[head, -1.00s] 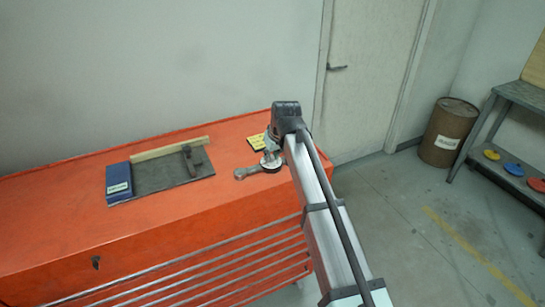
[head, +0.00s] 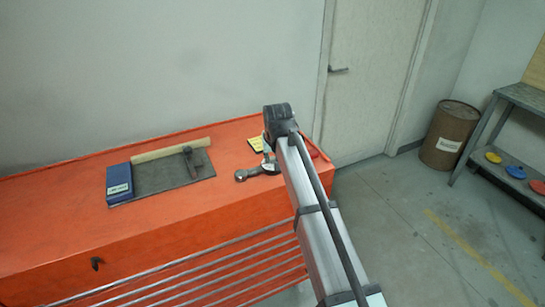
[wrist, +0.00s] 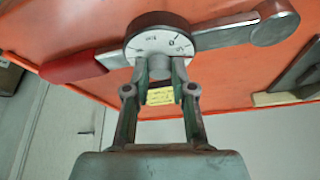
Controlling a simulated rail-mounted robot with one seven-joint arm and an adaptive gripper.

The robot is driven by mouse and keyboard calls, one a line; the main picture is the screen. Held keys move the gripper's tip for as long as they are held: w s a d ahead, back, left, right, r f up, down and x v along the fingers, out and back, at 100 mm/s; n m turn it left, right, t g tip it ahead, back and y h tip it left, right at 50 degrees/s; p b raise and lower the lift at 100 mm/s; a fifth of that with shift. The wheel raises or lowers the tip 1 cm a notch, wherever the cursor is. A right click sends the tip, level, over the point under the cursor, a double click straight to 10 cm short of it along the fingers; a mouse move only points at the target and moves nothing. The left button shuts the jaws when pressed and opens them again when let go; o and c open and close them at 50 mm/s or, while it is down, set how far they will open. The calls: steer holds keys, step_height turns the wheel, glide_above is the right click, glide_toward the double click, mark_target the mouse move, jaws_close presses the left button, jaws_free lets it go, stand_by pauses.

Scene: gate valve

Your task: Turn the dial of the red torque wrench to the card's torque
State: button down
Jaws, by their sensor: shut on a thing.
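The torque wrench lies on the orange chest top; its red handle (wrist: 75,68) is at the left in the wrist view and its round grey end (wrist: 275,25) at the upper right. Its dial (wrist: 160,40) has a white face with dark marks, too small to read surely. My gripper (wrist: 160,70) is shut on the small knob at the dial's centre.
A dark mat (head: 165,178) with a hammer-like tool (head: 190,160), a blue box (head: 119,182) and a wooden strip (head: 165,150) lie to the left. The chest top (head: 60,225) is clear at the far left. A brown drum (head: 450,135) stands far right.

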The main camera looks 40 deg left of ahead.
steer(key=c, duration=1)
jaws_free()
steer(key=shift+r, duration=0.1)
steer(key=v, duration=1.1)
steer(key=shift+d+r, duration=0.1)
steer(key=shift+r, duration=0.3)
